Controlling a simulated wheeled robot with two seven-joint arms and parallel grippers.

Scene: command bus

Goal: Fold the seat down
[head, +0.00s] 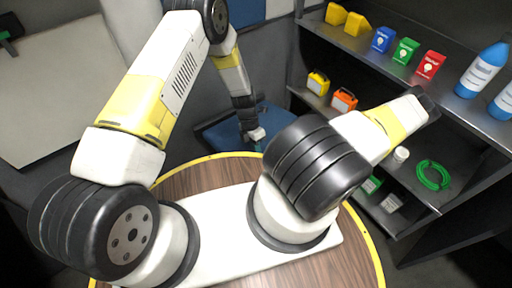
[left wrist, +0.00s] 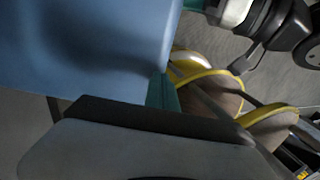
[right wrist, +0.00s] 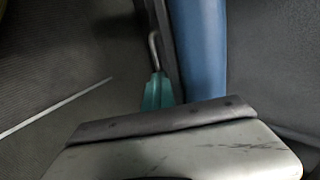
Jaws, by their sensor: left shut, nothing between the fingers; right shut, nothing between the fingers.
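The blue seat (head: 219,137) shows in the head view beyond my base, partly hidden by my left arm; I cannot tell its exact angle. My left gripper (head: 257,143) hangs down at its right part. In the left wrist view a broad blue panel (left wrist: 90,45) fills the upper left, and the teal fingers of my left gripper (left wrist: 162,92) are shut and empty right by its edge. My right gripper (right wrist: 157,91) is shut and empty, beside a blue padded panel (right wrist: 200,50) and a bent metal bar (right wrist: 153,48). It is not visible in the head view.
A metal shelf unit (head: 445,118) at the right holds boxes, blue bottles (head: 482,70) and a green cable coil (head: 432,175). My right arm's elbow is close to it. A pale panel (head: 65,85) stands at the left. Grey floor shows around the seat.

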